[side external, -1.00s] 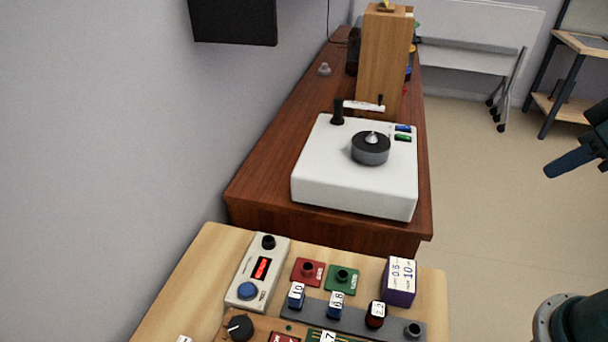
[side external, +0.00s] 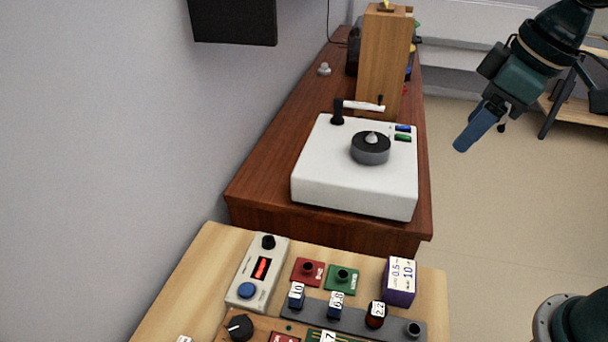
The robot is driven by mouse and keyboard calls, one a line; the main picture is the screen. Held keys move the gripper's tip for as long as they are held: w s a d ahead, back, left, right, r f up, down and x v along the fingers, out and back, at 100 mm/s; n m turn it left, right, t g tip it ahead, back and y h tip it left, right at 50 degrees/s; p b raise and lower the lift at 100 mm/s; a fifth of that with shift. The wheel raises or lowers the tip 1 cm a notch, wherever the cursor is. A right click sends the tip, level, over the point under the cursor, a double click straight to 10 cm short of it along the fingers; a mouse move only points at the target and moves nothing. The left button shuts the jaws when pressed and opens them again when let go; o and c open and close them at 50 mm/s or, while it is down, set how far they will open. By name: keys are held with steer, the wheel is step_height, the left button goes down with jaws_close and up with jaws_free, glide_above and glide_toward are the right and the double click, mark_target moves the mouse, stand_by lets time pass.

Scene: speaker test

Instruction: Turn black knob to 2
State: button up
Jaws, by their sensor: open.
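A black knob (side external: 239,327) with a white pointer line sits on the brown panel at the bottom of the view, on the light wooden board. Its pointer aims left; no number 2 marking is readable around it. A smaller black knob (side external: 268,242) is at the top of the grey-white meter box (side external: 257,272). My gripper (side external: 463,145) is in the air at the upper right, well away from both knobs. Its blue fingers point down and left, overlap in this view, and hold nothing visible.
A white turntable (side external: 320,185) stands on the dark wooden cabinet. The light board (side external: 205,262) carries red (side external: 308,271) and green (side external: 343,279) sockets, several labelled plugs and a purple box (side external: 400,282). A tall wooden speaker (side external: 381,60) stands behind. Open floor lies at right.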

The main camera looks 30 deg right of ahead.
steer(key=w+a+f+n+g, duration=0.15)
steer(key=w+a+n, duration=0.25)
steer(key=w+a, duration=0.45)
steer(key=n+g+h, duration=0.1)
steer(key=n+g, duration=0.1)
steer(key=n, duration=0.5)
glide_above(239, 326)
step_height(239, 326, down, 18)
step_height(239, 326, down, 14)
steer(key=shift+r, duration=0.2)
steer(key=c, duration=1)
